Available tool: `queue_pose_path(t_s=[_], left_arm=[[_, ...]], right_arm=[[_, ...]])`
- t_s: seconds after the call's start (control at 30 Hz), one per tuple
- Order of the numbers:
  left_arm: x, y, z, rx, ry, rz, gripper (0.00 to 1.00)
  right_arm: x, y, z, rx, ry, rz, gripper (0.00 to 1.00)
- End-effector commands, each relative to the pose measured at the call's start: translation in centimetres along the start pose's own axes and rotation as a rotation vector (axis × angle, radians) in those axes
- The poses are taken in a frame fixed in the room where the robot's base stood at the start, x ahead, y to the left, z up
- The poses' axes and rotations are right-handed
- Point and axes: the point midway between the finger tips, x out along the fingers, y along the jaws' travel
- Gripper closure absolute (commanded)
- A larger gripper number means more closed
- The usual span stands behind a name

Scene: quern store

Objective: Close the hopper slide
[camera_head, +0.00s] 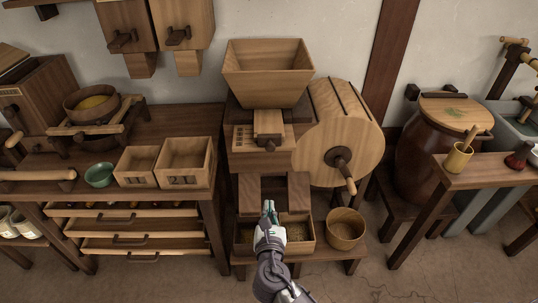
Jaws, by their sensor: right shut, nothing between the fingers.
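The wooden hopper (268,72) is a flared open box on top of the mill in the middle of the head view. Below it, a light wooden slide (268,122) lies on the mill's upper front, with a small dark knob (270,146) at its near end. How far the slide sticks out is hard to tell. My right gripper (268,207) is shut and empty, in front of the mill and below the knob in the picture, clear of the slide. It partly covers the two-part grain box behind it. My left gripper is not in view.
A round wooden drum (341,135) with a crank (343,168) is right of the hopper. The grain box (302,246) and a round wooden tub (345,229) stand on the low bench. A table with a green bowl (99,175) and two wooden boxes is at left.

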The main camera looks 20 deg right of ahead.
Motion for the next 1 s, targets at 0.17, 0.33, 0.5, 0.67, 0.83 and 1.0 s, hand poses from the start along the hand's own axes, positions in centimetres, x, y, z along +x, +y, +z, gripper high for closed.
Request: queue_pose_path(t_s=[0.17, 0.33, 0.5, 0.67, 0.83, 1.0], left_arm=[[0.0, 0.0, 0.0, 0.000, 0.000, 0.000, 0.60], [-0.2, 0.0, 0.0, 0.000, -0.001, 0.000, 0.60], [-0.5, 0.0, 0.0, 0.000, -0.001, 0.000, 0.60], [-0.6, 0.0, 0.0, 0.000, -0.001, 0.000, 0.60], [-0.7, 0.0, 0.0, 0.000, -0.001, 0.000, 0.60], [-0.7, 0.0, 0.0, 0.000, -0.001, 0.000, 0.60]], right_arm=[[-0.6, 1.1, 6.0, -0.141, -0.143, -0.017, 1.00], [0.7, 1.1, 6.8, -0.157, -0.157, -0.021, 1.00], [4.0, 1.1, 7.2, -0.156, -0.155, -0.021, 1.00], [7.5, 1.1, 7.7, -0.154, -0.154, -0.021, 1.00], [10.6, 1.0, 8.1, -0.154, -0.153, -0.020, 1.00], [12.5, 1.0, 8.3, -0.154, -0.152, -0.020, 1.00]])
